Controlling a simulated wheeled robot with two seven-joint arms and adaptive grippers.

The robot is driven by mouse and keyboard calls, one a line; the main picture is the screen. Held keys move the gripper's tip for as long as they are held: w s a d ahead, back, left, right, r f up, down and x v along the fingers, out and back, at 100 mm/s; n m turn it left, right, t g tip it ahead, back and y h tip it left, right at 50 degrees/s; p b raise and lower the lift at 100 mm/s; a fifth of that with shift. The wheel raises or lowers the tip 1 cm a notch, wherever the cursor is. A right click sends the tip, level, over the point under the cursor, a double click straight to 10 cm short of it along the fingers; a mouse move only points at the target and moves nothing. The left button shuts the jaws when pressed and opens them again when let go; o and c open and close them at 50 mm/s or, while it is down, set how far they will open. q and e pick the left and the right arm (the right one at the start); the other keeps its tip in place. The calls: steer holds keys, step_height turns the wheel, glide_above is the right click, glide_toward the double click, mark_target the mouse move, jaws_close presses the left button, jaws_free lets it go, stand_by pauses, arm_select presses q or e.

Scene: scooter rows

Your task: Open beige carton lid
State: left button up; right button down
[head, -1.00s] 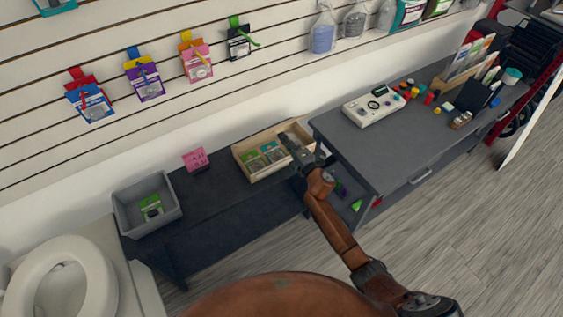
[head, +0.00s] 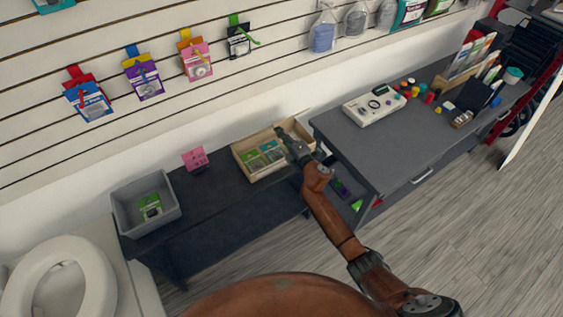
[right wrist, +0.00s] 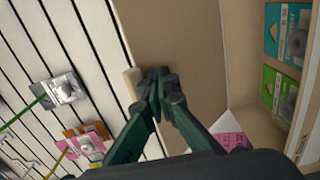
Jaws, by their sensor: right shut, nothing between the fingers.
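The beige carton (head: 243,172) stands on the dark low bench, its inside visible with green and teal packets in it. Its lid appears raised at the back, as a plain beige panel (right wrist: 185,35) in the right wrist view, with a small tab (right wrist: 131,84) at its edge. My right gripper (head: 283,132) is over the carton's back right part. In the right wrist view its closed fingertips (right wrist: 161,82) are at the panel near the tab, with nothing between them; I cannot tell whether they touch it. My left gripper is not in view.
A grey bin (head: 118,205) and a pink card (head: 195,158) stand left of the carton. A higher grey desk (head: 375,150) with a white device (head: 373,106) stands close on the right. Packets hang on the slatted wall behind.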

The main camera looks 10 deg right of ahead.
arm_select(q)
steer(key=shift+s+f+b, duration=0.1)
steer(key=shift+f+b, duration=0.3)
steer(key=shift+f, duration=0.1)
arm_select(e)
steer(key=shift+r+x, duration=0.15)
steer(key=shift+x, duration=0.45)
steer(key=shift+r+x, duration=0.15)
steer(key=shift+x, duration=0.5)
steer(key=shift+b+x, duration=1.1)
steer(key=shift+x, duration=0.6)
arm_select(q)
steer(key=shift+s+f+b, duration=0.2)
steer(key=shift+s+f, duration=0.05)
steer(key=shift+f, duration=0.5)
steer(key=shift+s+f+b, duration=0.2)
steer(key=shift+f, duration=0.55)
arm_select(e)
steer(key=shift+x, duration=0.8)
steer(key=shift+r, duration=0.2)
